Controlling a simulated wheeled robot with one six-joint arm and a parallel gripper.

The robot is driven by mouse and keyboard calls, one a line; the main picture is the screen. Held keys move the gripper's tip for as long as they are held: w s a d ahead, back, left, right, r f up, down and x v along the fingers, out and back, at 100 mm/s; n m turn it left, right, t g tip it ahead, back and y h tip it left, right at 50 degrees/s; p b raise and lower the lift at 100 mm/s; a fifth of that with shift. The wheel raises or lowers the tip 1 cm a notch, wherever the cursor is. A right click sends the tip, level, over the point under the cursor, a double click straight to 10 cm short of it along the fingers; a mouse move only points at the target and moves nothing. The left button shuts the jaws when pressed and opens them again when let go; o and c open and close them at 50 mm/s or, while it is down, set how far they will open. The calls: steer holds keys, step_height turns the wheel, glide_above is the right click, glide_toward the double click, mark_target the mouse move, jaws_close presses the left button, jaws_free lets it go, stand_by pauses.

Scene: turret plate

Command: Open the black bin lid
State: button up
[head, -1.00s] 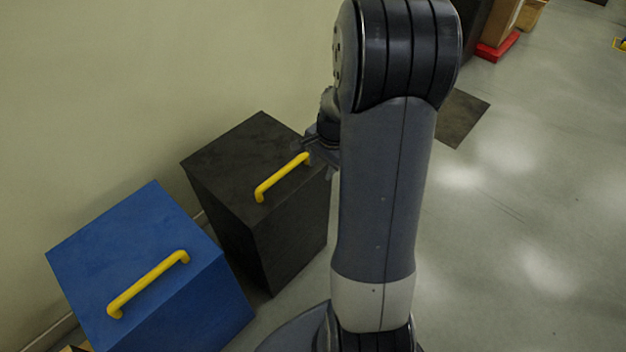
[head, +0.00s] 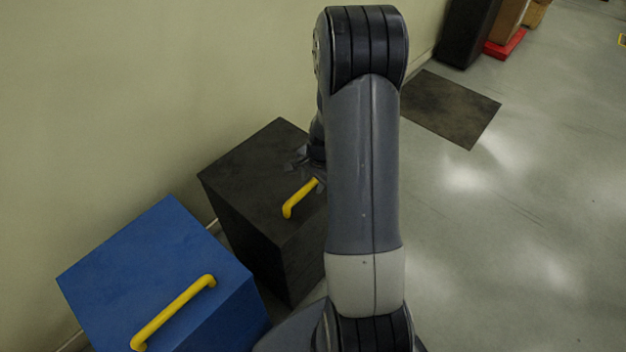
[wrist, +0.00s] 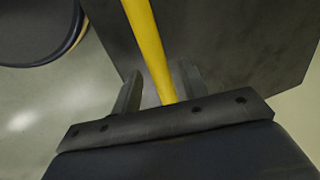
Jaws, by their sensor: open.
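The black bin (head: 262,185) stands against the wall with its lid down. A yellow bar handle (head: 300,199) is on the lid, and my arm hides its far end in the head view. My gripper (head: 302,166) is over the lid at the handle's far part, partly hidden by the arm. In the wrist view the handle (wrist: 150,45) runs between the two fingers of my open gripper (wrist: 158,88), with a gap on each side. The dark lid (wrist: 225,40) lies beyond the fingers.
A blue bin (head: 150,265) with its own yellow handle (head: 172,313) stands at the left, close to the black bin. A dark mat (head: 452,108) lies on the floor at right. A red-based item (head: 505,44) stands farther back.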

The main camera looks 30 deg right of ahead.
jaws_close()
stand_by(0.4)
